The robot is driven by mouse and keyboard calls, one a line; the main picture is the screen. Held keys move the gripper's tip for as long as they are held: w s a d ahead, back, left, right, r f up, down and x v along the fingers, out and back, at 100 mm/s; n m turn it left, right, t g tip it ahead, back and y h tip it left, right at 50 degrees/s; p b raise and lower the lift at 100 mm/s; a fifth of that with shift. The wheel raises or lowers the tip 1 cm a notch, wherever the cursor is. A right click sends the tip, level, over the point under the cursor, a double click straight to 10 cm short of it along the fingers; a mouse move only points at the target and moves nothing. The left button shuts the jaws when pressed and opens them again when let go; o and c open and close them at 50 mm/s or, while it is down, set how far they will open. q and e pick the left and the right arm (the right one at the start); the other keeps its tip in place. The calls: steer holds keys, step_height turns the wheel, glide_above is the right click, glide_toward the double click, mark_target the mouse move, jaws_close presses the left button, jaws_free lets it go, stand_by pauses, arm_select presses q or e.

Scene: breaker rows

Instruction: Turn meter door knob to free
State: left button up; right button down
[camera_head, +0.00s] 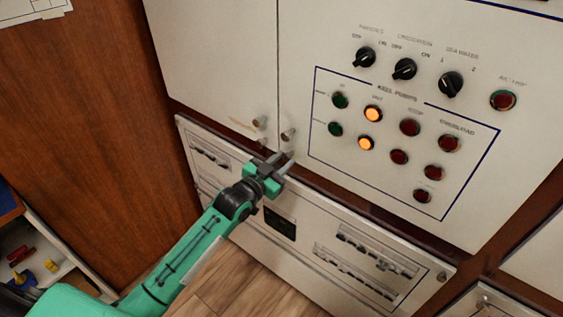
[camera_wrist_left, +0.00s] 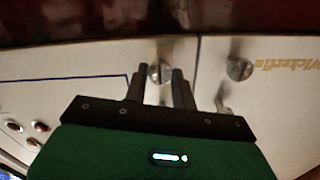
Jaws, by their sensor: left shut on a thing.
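My left gripper (camera_head: 284,160) is at the lower edge of the upper cabinet doors, near the seam between them. In the left wrist view its two dark fingers (camera_wrist_left: 157,84) stand on either side of a small round metal knob (camera_wrist_left: 160,72) and are shut on it. In the head view the fingers mostly hide this knob. No label shows whether it is the meter door's knob, and its turned position is unclear. My right gripper is not in view.
A lower panel (camera_head: 330,262) has a dark display (camera_head: 280,223). Black switches and lit lamps (camera_head: 373,114) are at right. A wooden panel (camera_head: 90,110) stands at left.

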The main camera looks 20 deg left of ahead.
arm_select(q)
steer(key=shift+n, duration=0.3)
steer(key=shift+r+n+p, duration=0.1)
steer(key=shift+n+p, duration=0.4)
steer(key=shift+p, duration=0.05)
steer(key=shift+n, duration=0.4)
steer(key=shift+n+p, duration=0.4)
steer(key=shift+p, duration=0.1)
steer(key=n+p, duration=0.1)
steer(key=n, duration=0.1)
steer(key=shift+n, duration=0.3)
steer(key=n+p, duration=0.1)
steer(key=n, duration=0.2)
steer(key=shift+n, duration=0.3)
steer(key=n+p, duration=0.1)
steer(key=n, duration=0.2)
steer(key=shift+n, duration=0.4)
steer(key=n+p, duration=0.1)
steer(key=n, duration=0.3)
steer(key=shift+n, duration=0.3)
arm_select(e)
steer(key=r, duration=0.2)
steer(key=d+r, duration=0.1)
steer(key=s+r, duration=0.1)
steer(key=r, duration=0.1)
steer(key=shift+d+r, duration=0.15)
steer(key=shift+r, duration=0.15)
